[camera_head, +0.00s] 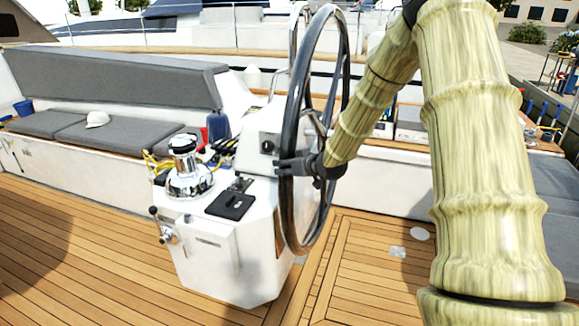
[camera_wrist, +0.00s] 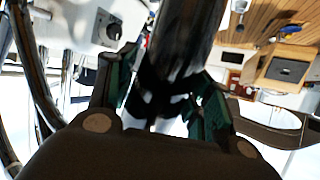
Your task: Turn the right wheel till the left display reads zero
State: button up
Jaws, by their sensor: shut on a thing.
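The steering wheel (camera_head: 292,110) has a dark glossy rim and stands upright in front of a white pedestal (camera_head: 245,235) in the head view. My gripper (camera_head: 285,166) is at the near side of the rim, about mid-height, with its fingers around it. In the wrist view the dark rim (camera_wrist: 180,45) runs between the two fingers of my gripper (camera_wrist: 165,100), which are shut on it. No display reading can be made out in either view.
A chrome winch (camera_head: 187,172), a black control panel (camera_head: 231,200) and a lever (camera_head: 163,228) sit on the pedestal, left of the wheel. A grey cushioned bench (camera_head: 90,130) carries a white cap (camera_head: 97,119). The teak deck (camera_head: 90,260) is clear at the left.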

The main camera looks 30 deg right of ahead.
jog(key=shift+w+a+r, duration=0.15)
jog(key=shift+r, duration=0.05)
jog(key=o, duration=1.3)
jog(key=shift+c, duration=0.2)
jog(key=shift+o, duration=0.3)
jog(key=shift+a+f, duration=0.1)
jog(key=shift+a, duration=0.2)
jog(key=shift+d+f, duration=0.15)
jog(key=shift+d, duration=0.2)
jog(key=v, duration=1.2)
